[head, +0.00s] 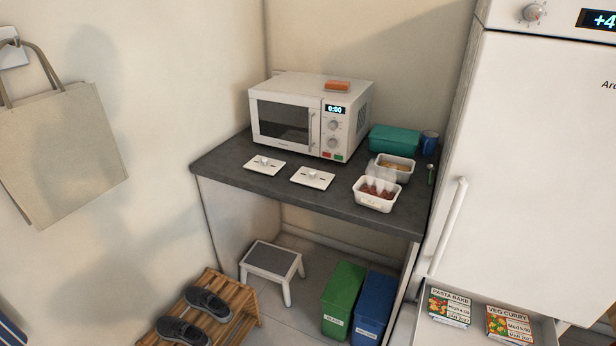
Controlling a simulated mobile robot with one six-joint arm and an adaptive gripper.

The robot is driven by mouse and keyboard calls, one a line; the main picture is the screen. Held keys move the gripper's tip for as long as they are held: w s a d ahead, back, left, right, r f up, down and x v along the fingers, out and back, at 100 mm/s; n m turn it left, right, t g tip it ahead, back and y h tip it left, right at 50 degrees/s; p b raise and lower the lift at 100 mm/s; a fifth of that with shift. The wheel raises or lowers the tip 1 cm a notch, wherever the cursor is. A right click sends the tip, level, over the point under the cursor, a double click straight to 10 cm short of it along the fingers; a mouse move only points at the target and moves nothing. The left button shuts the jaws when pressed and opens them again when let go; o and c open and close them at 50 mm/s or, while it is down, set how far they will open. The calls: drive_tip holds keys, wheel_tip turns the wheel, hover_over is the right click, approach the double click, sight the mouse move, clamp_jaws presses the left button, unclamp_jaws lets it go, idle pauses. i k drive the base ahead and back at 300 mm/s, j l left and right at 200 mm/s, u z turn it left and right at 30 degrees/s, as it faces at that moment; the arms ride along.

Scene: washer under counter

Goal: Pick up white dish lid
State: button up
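Two white dish lids lie flat on the dark counter in front of the microwave. One white lid (265,166) is at the left. The other white lid (312,178) is nearer the middle of the counter. An open white dish with reddish food (376,204) sits at the front right of the counter. A second open dish with yellowish food (393,177) stands behind it. My gripper does not show in this view.
A white microwave (285,118) with an orange item (337,85) on top stands behind the lids. A teal box (394,138), a blue cup (428,143) and a green-handled utensil (430,174) are at the right. An open drawer (480,337) juts out below the fridge (530,160). A stool (272,259) and bins (343,299) stand below.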

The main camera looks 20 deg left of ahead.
sight(261, 164)
drive_tip(key=u, duration=1.25)
